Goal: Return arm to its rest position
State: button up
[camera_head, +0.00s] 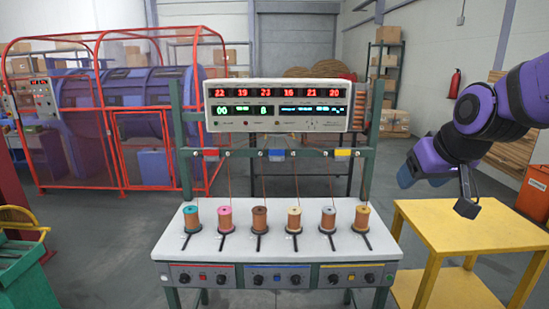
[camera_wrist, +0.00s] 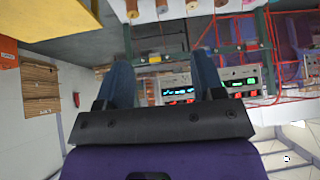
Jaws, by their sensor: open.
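My purple arm reaches in from the right edge of the head view and is raised. My gripper (camera_head: 405,176) hangs above the back left part of the yellow table and points left, clear of the tabletop. In the wrist view my gripper (camera_wrist: 164,68) shows two blue fingers spread well apart, with nothing between them. The wrist picture is upside down. Beyond the fingers it shows the display unit (camera_wrist: 178,90) and spools at the top edge.
A white bench (camera_head: 275,245) with several wire spools stands at centre, under the display unit (camera_head: 277,106) on a green frame. The yellow table (camera_head: 470,228) is at right and looks bare. A red-caged machine (camera_head: 110,115) stands back left. A green bin (camera_head: 25,275) is front left.

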jog(key=s+d+r+m+g+h, duration=0.1)
jog(key=s+d+r+g, duration=0.1)
jog(key=s, duration=1.6)
jog(key=shift+s+d, duration=0.15)
jog(key=shift+r, duration=0.1)
